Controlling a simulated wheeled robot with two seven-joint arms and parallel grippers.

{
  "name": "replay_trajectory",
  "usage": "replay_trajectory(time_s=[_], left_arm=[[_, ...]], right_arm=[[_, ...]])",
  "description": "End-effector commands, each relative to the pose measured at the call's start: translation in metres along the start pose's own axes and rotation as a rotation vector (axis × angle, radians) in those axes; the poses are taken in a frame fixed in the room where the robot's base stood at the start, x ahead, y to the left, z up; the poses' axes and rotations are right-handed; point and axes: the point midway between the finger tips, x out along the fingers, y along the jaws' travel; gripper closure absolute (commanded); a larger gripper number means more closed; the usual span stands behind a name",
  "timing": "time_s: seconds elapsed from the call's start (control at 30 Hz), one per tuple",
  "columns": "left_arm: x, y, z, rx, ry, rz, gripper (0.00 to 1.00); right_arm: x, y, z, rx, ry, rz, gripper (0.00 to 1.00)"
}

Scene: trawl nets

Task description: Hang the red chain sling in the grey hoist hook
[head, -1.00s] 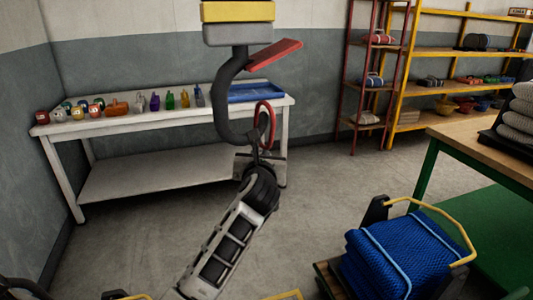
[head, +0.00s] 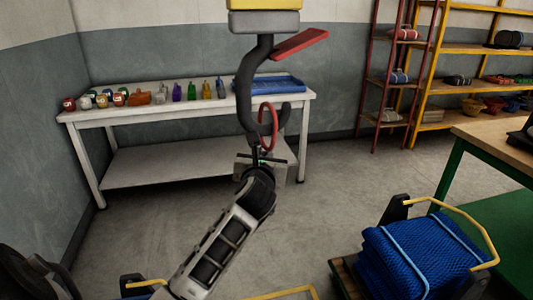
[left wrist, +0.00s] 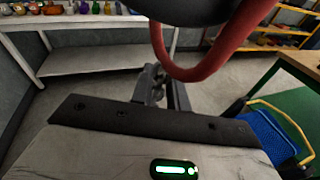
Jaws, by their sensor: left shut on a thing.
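The grey hoist hook (head: 246,92) hangs in the middle of the head view, with a red latch flap (head: 299,44) sticking out to the right. The red ring of the chain sling (head: 268,127) overlaps the hook's bowl, between its shank and its tip. My left gripper (head: 262,160) is shut on the sling just below the ring. In the left wrist view the ring (left wrist: 205,72) stands above my fingers, with grey chain links (left wrist: 152,82) between them. The dark hook (left wrist: 190,10) crosses the ring's top; I cannot tell whether the ring is threaded on it. My right gripper is out of view.
A white bench (head: 150,118) with bottles, jars and a blue tray (head: 270,84) stands behind the hook. A cart with a folded blue net (head: 420,255) is at lower right, near a green-legged table (head: 452,172). The floor between is clear.

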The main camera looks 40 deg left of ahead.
Motion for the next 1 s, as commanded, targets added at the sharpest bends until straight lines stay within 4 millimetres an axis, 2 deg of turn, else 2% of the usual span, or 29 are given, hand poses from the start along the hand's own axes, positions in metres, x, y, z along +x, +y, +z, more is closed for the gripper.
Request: replay_trajectory(time_s=[0.5,1.0], left_arm=[[0.001,0.003,-0.024,-0.001,-0.008,0.000,1.00],[0.002,0.003,-0.028,-0.001,-0.007,0.000,1.00]], right_arm=[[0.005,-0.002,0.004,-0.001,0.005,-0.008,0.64],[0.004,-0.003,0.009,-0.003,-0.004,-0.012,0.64]])
